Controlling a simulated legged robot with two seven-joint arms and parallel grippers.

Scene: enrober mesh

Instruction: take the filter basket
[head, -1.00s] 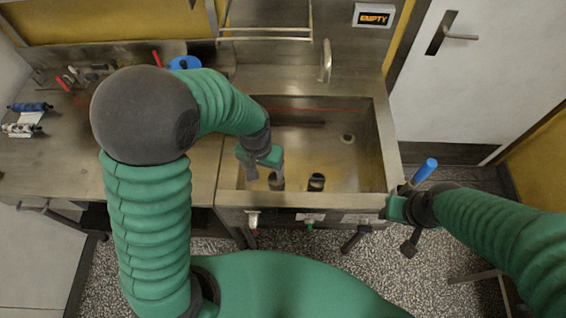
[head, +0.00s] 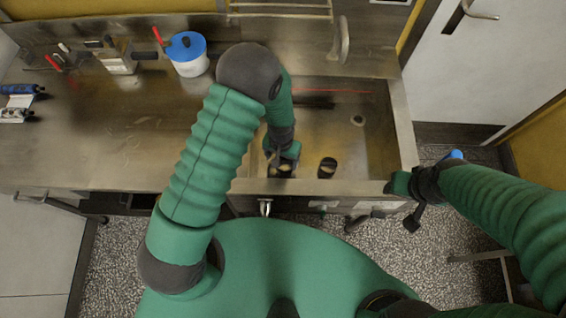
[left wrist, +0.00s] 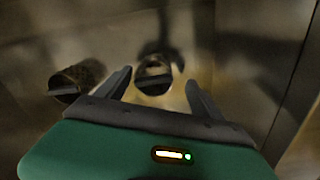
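Two dark round cylinders stand in the steel sink (head: 375,150). Each has a bar across its top in the left wrist view. One cylinder (head: 280,170) is by my left gripper (head: 277,160); the other (head: 327,167) is to its right. I cannot tell which is the filter basket. In the left wrist view my left gripper (left wrist: 160,92) is open. The near cylinder (left wrist: 153,76) shows between its fingertips, apparently untouched; the other (left wrist: 78,80) is outside the left finger. My right gripper (head: 398,184) is at the sink's right front corner; its fingers are unclear.
A white pot with a blue lid (head: 187,54) stands on the counter (head: 100,140) left of the sink. A metal box (head: 120,58) and red-handled tools are behind. A blue object (head: 453,155) is partly hidden by my right arm. The sink's walls surround my left gripper.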

